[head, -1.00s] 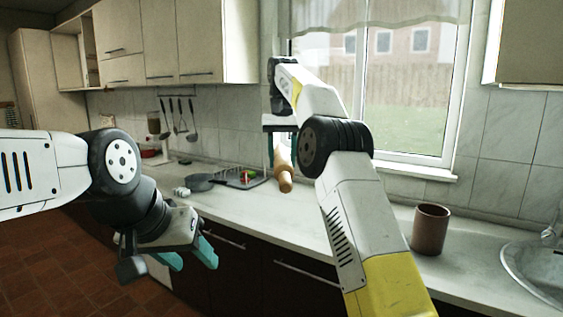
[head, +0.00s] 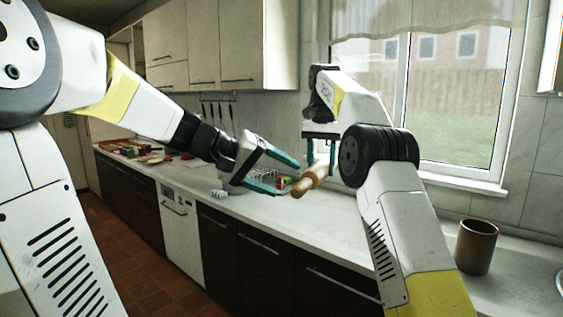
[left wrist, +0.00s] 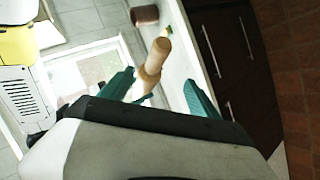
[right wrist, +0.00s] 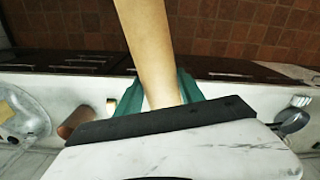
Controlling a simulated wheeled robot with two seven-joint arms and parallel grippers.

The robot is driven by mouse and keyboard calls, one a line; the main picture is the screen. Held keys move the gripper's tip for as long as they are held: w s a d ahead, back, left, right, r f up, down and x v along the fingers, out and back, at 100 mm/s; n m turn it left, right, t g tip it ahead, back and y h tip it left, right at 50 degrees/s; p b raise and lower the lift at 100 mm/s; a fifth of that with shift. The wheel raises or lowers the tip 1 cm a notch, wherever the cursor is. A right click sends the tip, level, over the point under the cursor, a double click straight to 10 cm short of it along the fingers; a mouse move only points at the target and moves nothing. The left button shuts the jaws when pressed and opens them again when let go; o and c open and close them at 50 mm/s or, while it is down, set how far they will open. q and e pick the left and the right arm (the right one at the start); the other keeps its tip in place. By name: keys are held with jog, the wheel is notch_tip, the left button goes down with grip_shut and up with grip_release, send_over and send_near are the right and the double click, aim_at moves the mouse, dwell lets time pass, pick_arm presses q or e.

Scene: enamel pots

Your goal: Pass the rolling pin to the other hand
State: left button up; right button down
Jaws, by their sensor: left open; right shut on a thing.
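The wooden rolling pin (head: 314,178) is held above the counter, sloping down toward the camera in the head view. My right gripper (head: 321,150) is shut on its far part; in the right wrist view the pin (right wrist: 149,45) runs out from between the teal fingers. My left gripper (head: 284,172) is open just left of the pin's near end, apart from it or nearly touching; I cannot tell which. In the left wrist view the pin (left wrist: 154,62) shows beyond and between the open teal fingers.
The white counter (head: 270,215) runs below both grippers. A brown cup (head: 476,247) stands on it at the right, near the sink (right wrist: 25,115). A window stands behind my right arm.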

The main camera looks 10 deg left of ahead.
aim_at(321, 169)
pick_arm(q)
jog(key=w+r+n+t+h, duration=0.1)
jog(key=w+r, duration=0.1)
jog(key=w, duration=0.4)
jog(key=x, duration=1.1)
jog(key=shift+w, duration=0.35)
grip_shut()
jog(key=shift+r, duration=0.1)
pick_arm(e)
jog(key=c, duration=0.6)
grip_release()
jog(key=shift+c, duration=0.2)
